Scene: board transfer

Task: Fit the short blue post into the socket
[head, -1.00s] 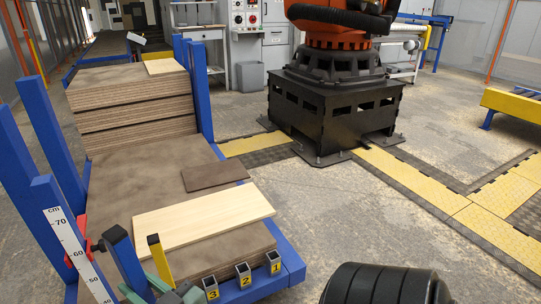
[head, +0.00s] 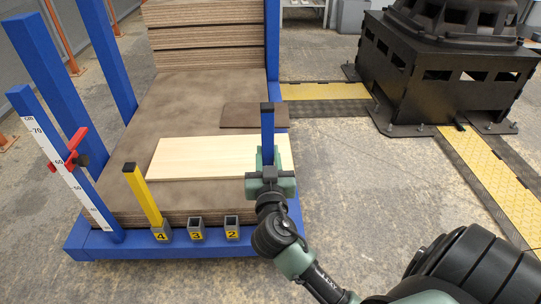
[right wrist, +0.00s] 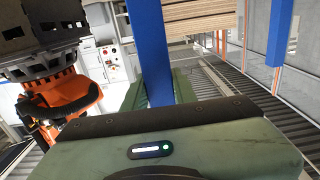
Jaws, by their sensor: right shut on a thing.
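The short blue post (head: 267,140) has a dark top and stands near upright in my right gripper (head: 267,172). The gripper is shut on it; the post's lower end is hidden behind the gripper. In the right wrist view the blue post (right wrist: 150,55) rises beyond the green gripper body. Grey sockets marked 3 (head: 196,228) and 2 (head: 232,228) are empty along the cart's front edge, left of my right gripper. Socket 4 (head: 161,232) holds a yellow post (head: 143,195). Socket 1 does not show; my right arm covers that stretch. My left gripper is out of view.
A pale board (head: 205,158) and a small brown board (head: 240,115) lie on the cart's brown stack. A blue post with a centimetre scale (head: 75,185) and red clamp stands at the left front corner. Tall blue cart posts (head: 108,60) rise behind.

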